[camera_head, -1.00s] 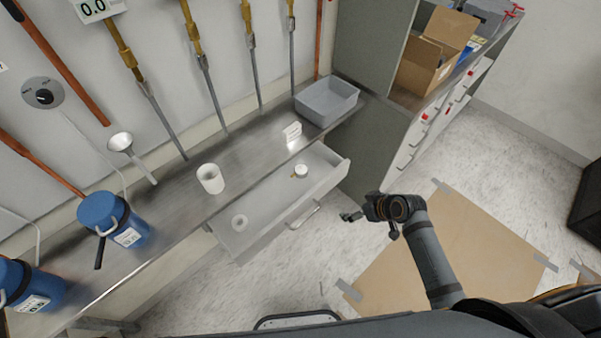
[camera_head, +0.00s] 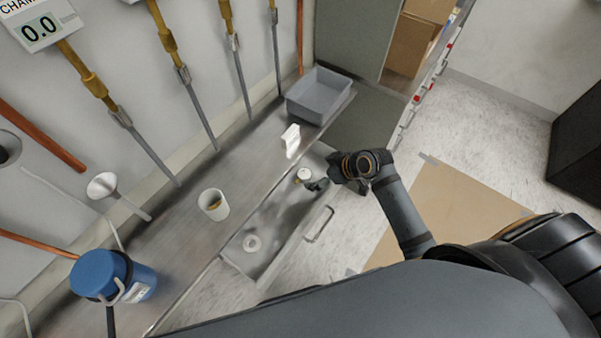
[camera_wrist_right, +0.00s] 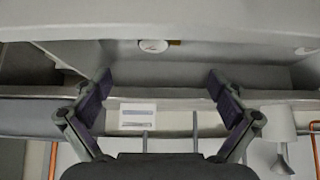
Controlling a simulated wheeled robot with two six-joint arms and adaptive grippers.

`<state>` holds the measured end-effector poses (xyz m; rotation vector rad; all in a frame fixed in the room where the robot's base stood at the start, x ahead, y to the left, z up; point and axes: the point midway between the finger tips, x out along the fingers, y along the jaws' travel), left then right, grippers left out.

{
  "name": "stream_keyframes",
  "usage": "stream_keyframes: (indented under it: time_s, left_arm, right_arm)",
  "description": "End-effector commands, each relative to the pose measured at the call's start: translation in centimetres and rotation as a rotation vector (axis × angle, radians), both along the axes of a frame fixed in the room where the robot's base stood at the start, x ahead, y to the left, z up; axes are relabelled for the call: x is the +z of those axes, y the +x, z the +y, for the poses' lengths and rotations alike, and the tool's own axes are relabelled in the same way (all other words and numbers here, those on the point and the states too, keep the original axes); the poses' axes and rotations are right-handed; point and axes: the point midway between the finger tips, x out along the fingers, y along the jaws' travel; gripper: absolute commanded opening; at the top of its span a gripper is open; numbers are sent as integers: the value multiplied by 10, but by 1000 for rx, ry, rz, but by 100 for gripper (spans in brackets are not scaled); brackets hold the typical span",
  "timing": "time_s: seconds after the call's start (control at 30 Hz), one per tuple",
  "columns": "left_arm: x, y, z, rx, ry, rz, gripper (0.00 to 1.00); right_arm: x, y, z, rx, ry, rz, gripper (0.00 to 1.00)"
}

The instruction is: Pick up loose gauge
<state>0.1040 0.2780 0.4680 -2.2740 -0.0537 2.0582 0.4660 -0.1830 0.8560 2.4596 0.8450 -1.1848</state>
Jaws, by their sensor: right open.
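The loose gauge (camera_head: 303,174), small and round with a white face and a brass fitting, lies in an open grey drawer (camera_head: 318,222) under the counter. In the right wrist view the gauge (camera_wrist_right: 153,45) shows its white dial beyond the fingertips, roughly centred between them. My right gripper (camera_head: 317,184) is over the drawer, beside the gauge in the head view. In the right wrist view the right gripper (camera_wrist_right: 159,82) is open with its fingers wide apart and nothing between them. My left gripper is not in view.
On the metal counter stand a white cup (camera_head: 213,204), a small white card stand (camera_head: 291,140), a grey bin (camera_head: 320,95) and a blue container (camera_head: 112,276). Pipes run up the wall behind.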

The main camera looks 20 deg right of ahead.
Motion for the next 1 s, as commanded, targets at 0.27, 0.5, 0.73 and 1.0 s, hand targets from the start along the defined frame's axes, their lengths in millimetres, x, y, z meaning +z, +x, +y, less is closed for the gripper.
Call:
stream_keyframes:
  time_s: [0.27, 0.5, 0.73, 1.0]
  left_arm:
    - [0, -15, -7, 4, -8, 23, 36]
    - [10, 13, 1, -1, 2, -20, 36]
    - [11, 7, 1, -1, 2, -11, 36]
    - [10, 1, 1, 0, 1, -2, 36]
  right_arm:
    - [-26, 17, 14, 0, 2, 1, 96]
    - [-42, 27, 23, -1, 4, 2, 96]
    - [-67, 40, 33, 0, 2, 0, 96]
    - [-68, 41, 34, 0, 1, -1, 90]
